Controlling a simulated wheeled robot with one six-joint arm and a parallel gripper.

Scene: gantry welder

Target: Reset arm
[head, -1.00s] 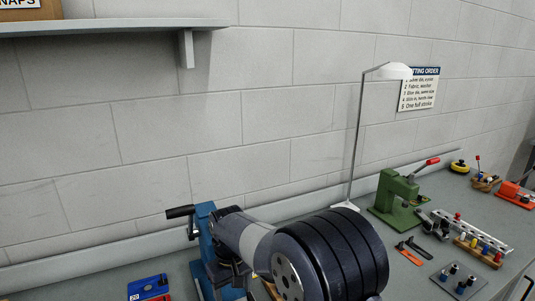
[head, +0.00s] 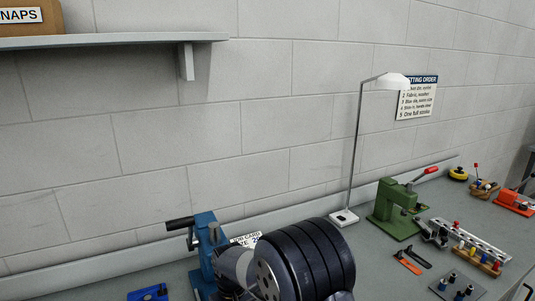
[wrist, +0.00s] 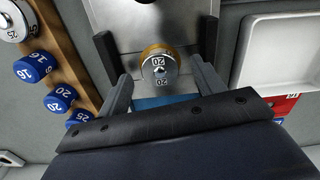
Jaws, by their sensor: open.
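My gripper (wrist: 160,85) is open in the wrist view, its two fingers pointing away from the camera at left and right. A metal disc-like die marked 20 (wrist: 159,68) with a brass-coloured rim shows between and just beyond the fingertips, on or in front of a grey metal plate (wrist: 140,20). I cannot tell how far it is from the fingers. In the head view my dark ribbed arm covers the lower middle, and my gripper is hidden there.
A blue press (head: 207,245) stands behind my arm. The wrist view shows a wooden rack (wrist: 62,50) with blue numbered pieces and a white tray (wrist: 285,60).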

